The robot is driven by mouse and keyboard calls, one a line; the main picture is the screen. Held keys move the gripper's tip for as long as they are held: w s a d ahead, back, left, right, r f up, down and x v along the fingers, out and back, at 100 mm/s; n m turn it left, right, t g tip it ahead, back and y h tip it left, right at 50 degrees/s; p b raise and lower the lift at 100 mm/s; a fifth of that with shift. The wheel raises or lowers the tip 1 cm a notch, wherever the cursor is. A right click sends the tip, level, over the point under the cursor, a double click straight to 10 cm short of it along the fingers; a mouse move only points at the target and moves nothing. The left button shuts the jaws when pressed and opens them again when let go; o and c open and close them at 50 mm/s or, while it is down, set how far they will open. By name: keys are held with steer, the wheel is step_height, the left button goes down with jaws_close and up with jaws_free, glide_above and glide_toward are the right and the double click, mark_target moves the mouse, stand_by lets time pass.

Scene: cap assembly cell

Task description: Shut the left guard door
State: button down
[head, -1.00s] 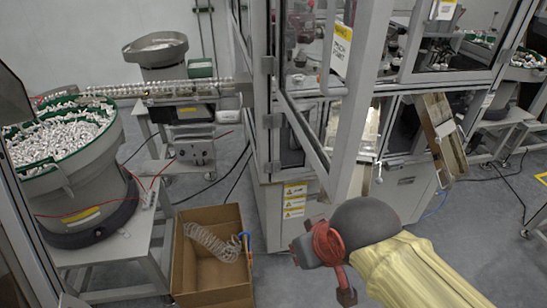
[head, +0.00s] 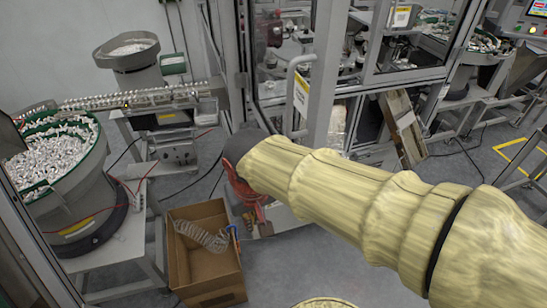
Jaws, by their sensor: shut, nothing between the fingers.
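The left guard door (head: 325,70) is a grey-framed clear panel on the front of the machine cell, hinged at its left. It has a pale tubular handle (head: 291,90) and a yellow pinch-point label (head: 302,95). Its lower part is hidden behind my arm, so I cannot tell whether it is fully shut or still ajar. My gripper (head: 257,222), red with dark fingertips, is shut and empty. It hangs low at the left of the door's lower part, above the floor by the cardboard box. I cannot tell whether it or my arm touches the door.
An open cardboard box (head: 205,275) with a coiled clear hose stands on the floor at the lower left. A bowl feeder (head: 75,215) full of white caps stands at the left, with a feed track (head: 140,98) behind.

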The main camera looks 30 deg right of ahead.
steer(key=w+d+r+m+g+h+p, duration=0.35)
steer(key=w+r+m+p, duration=0.75)
steer(key=m, duration=0.8)
steer(key=s+d+f+p, duration=0.3)
steer(key=d+f, duration=0.5)
steer(key=f, duration=0.1)
steer(key=shift+s+f, duration=0.4)
steer(key=shift+d, duration=0.2)
